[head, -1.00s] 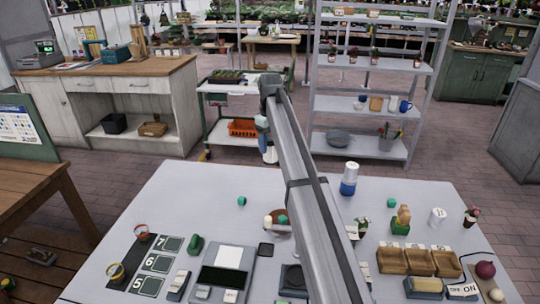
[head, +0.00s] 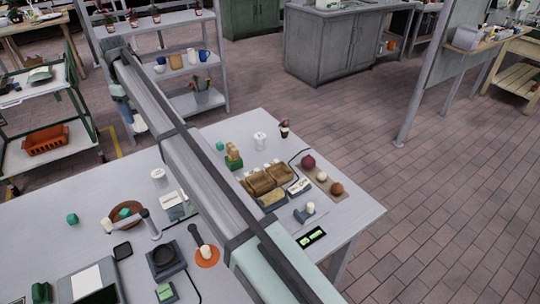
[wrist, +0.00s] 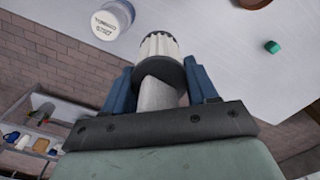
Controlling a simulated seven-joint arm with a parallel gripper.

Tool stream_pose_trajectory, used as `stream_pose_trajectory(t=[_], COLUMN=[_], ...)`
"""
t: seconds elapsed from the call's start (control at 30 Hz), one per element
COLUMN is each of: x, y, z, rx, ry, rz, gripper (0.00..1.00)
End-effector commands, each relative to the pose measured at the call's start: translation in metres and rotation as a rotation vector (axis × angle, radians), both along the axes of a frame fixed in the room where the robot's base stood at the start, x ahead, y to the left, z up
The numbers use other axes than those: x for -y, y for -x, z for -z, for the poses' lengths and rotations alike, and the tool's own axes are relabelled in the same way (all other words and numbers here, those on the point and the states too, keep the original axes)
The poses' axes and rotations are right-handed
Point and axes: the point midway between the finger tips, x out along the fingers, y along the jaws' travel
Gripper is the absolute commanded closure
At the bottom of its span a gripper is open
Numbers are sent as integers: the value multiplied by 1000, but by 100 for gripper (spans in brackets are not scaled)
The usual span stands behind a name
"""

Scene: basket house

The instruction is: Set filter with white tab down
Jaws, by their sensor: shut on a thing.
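In the wrist view, my gripper (wrist: 168,82) is shut on a filter (wrist: 158,52) between its blue fingers. The filter has a pale grey cylindrical body, a dark collar and a white ribbed end pointing away from my palm. I cannot make out a white tab on it. In the head view, my gripper (head: 129,108) is small, out beyond the far edge of the grey table (head: 235,128), and the held filter (head: 138,125) shows as a pale spot below the fingers.
A white lidded canister (wrist: 112,20) with lettering stands on the table near the filter. A small green block (wrist: 271,47) lies apart from it. The table also holds wooden trays (head: 268,178), a round brown dish (head: 126,211) and a black-topped scale (head: 164,258). A shelf rack (head: 195,100) stands behind.

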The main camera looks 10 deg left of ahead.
Motion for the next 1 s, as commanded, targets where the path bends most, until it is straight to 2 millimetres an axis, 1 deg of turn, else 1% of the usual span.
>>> stream_pose_trajectory(t=[0.03,0.07,0.1,0.17,0.2,0.27,0.3,0.37,0.4,0.47,0.5,0.57,0.6,0.67,0.7,0.77,0.8,0.87,0.9,1.0], x=[18,27,40,60,74,94,109,131,145,168,184,208,224,248,265,289,306,331,347,384], y=[-19,-28,-40,-58,-68,-84,-95,-109,-118,-131,-140,-151,-158,-168,-174,-182,-187,-193,-196,-201], z=[2,2,4,6,7,9,11,13,15,17,19,22,24,26,28,31,34,37,39,44], rx=[-1,-1,-2,-3,-3,-4,-5,-6,-7,-8,-9,-11,-12,-13,-14,-15,-16,-17,-17,-18], ry=[1,1,2,3,4,5,5,6,7,8,9,10,10,11,12,12,13,13,13,13], rz=[27,40,59,87,104,132,151,178,196,223,242,270,288,316,335,362,381,408,423,451], gripper=[74,74,74,74,74,74,74,74,74,74,74,74,74,74,74,74,74,74,74,74])
